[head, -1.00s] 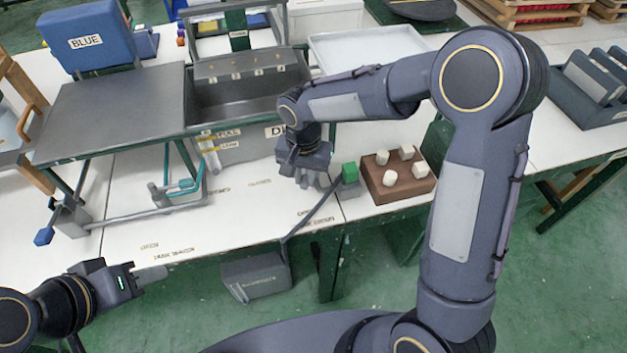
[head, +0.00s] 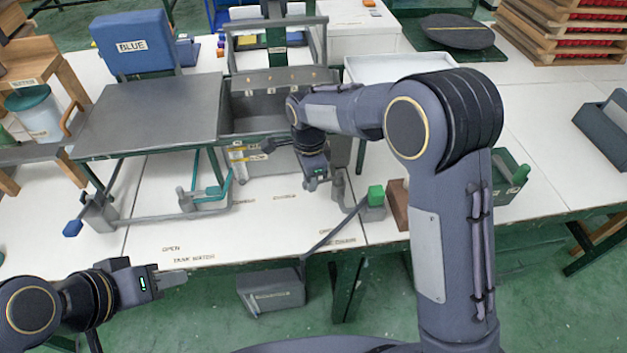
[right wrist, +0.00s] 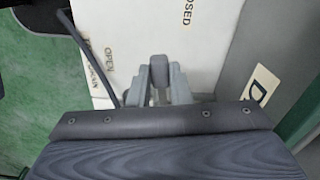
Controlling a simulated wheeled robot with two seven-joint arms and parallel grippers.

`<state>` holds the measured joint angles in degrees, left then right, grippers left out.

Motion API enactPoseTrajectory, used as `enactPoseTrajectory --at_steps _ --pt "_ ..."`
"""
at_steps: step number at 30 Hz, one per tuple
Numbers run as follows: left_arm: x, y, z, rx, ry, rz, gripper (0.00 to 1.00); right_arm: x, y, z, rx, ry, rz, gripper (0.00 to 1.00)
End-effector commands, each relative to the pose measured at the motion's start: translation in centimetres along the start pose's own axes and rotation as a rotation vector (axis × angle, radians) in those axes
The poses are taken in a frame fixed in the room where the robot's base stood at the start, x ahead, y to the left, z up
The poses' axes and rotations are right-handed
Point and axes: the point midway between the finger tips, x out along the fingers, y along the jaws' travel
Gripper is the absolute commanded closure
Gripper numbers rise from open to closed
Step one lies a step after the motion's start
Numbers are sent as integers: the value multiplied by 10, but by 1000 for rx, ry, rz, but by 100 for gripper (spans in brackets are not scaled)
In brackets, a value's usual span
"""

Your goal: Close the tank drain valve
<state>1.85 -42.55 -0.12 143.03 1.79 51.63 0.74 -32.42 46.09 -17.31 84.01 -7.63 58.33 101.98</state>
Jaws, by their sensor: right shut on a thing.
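The drain valve's grey lever handle (right wrist: 159,68) stands between the two fingers of my right gripper (right wrist: 161,82) in the right wrist view. The fingers are shut on it. In the head view my right gripper (head: 313,184) is low in front of the grey tank (head: 255,112); its fingertips and the handle are hard to make out there. OPEN (right wrist: 109,60) and CLOSED (right wrist: 187,12) markings lie on the white table beside the handle; the handle is between them. My left gripper (head: 172,279) is empty at lower left, off the table's front edge; its finger gap is unclear.
A green-topped block (head: 376,196) and a long dark rod (head: 335,228) are right of my right gripper. A grey box (head: 270,290) is below the table's front edge. A grey plate (head: 150,112) stands left of the tank. The white table at front left is largely bare.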

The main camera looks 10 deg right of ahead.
Motion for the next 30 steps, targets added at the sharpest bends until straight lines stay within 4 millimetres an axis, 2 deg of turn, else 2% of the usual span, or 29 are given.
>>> enactPoseTrajectory --at_steps 12,28,29,30 --pt "-6 3 -3 0 0 0 64 -1 -14 -1 171 0 -2 100" --pt "-7 3 -3 0 0 0 64 -1 -16 -2 192 -1 -4 100" --pt "-7 3 -3 0 0 0 64 -1 -16 -2 192 -1 -4 78" --pt "-7 3 -3 0 0 0 64 -1 -16 -2 192 -1 -4 73"
